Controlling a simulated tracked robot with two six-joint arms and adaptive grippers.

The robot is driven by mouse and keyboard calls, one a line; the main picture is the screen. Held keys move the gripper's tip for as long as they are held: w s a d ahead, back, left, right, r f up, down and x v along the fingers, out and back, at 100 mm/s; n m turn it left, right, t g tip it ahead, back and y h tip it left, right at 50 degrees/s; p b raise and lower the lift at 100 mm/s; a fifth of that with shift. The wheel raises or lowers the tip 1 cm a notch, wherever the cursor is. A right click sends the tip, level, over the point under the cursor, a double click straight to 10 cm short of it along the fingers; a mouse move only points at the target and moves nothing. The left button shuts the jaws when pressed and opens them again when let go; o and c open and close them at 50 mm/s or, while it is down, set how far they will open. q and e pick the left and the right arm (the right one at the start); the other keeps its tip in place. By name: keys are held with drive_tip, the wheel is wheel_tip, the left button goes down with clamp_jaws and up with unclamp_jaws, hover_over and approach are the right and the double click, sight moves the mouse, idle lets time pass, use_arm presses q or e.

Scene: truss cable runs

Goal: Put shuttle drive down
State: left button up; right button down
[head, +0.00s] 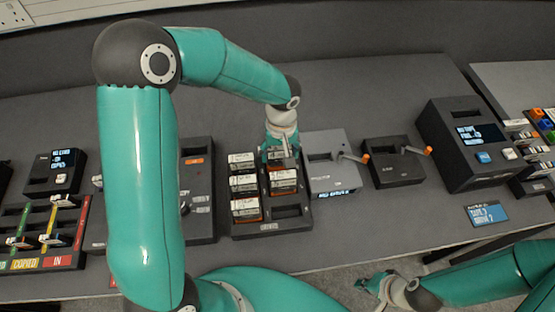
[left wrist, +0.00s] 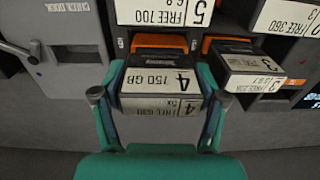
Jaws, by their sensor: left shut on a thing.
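My left gripper (head: 280,150) is over the back right part of the dark drive rack (head: 237,232). In the left wrist view its two fingers (left wrist: 158,100) close on the sides of a drive labelled "4" and "150 GB" (left wrist: 150,80). I cannot tell whether this drive is seated in the rack or held just above it. Drives with white labels fill the left column (head: 244,207), and another drive (head: 283,183) is in the right column. The front right bay (head: 287,212) looks empty. My right gripper (head: 375,288) is low at the front, off the table, with its fingers apart and empty.
A grey dock with an orange-tipped lever (head: 330,177) stands right of the rack, and a darker lever unit (head: 390,165) beyond it. A dark panel unit (head: 197,185) is close on the left. A screen console (head: 470,140) stands far right. Bare table lies behind the rack.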

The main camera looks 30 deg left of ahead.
sight(280, 160)
use_arm(q)
wheel_tip(280, 160, down, 3)
drive_tip(key=shift+b, duration=0.55)
drive_tip(key=shift+r, duration=0.1)
drive_tip(key=o, duration=1.1)
drive_tip(key=shift+f, duration=0.2)
drive_tip(key=o, duration=0.5)
drive_tip(key=shift+r, duration=0.1)
